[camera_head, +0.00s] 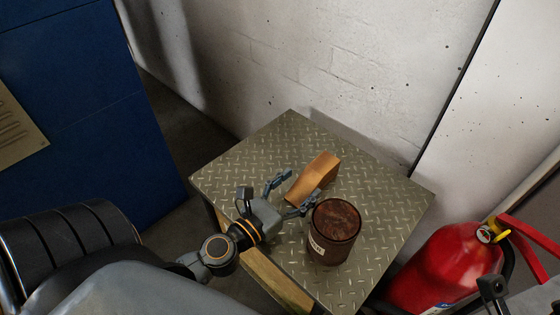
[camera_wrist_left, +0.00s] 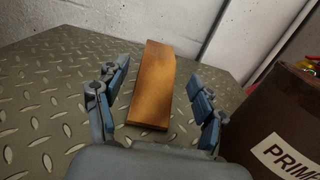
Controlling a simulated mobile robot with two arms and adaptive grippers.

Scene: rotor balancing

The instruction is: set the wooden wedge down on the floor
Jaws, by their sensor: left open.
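The wooden wedge (camera_head: 314,177) lies on a metal tread-plate table top (camera_head: 240,168) near the wall. It also shows in the left wrist view (camera_wrist_left: 153,85), lying between the spread fingers. My left gripper (camera_head: 292,196) is open, low over the table, with its fingers pointing at the wedge's near end. In the left wrist view the left gripper (camera_wrist_left: 158,100) has a finger on each side of the wedge, with gaps visible on both sides. My right gripper is not clearly in view; only a dark part of my own shows at the bottom right corner.
A rusty brown can (camera_head: 335,232) with a white label stands close to my left gripper's right finger. A red fire extinguisher (camera_head: 440,268) stands right of the table. A blue cabinet (camera_head: 85,100) is at the left. A white brick wall (camera_head: 320,70) runs behind. Some dark floor (camera_head: 178,120) shows beside the cabinet.

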